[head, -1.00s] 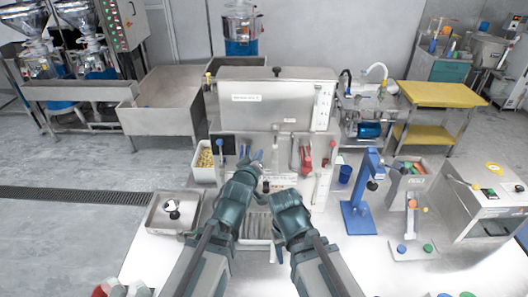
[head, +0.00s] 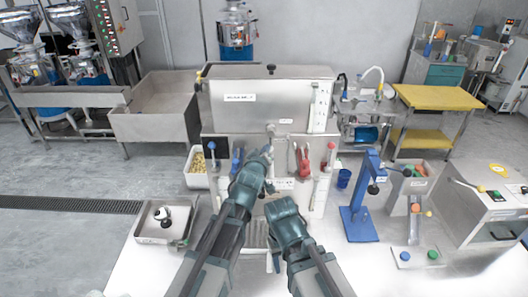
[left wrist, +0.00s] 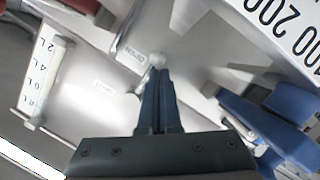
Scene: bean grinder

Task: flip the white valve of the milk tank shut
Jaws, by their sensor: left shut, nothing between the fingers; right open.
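The milk tank (head: 270,104) is a steel box with a lid, standing at the back centre. The white valve (head: 270,130) shows as a pale knob and lever low on its front, partly hidden by my left gripper. In the left wrist view the white knob (left wrist: 157,60) sits right at the tips of my left gripper (left wrist: 157,76), whose fingers are shut and empty; I cannot tell whether they touch it. In the head view my left gripper (head: 267,153) points up at the valve. My right gripper (head: 280,208) is lower, open, its fingers mostly hidden.
A blue-knobbed lever (head: 237,158) is left of my left gripper, and red handles (head: 303,160) are close on its right. A blue stand (head: 358,215) and steel chute (head: 414,222) stand further right. A steel tray (head: 160,222) lies left; the white table front is clear.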

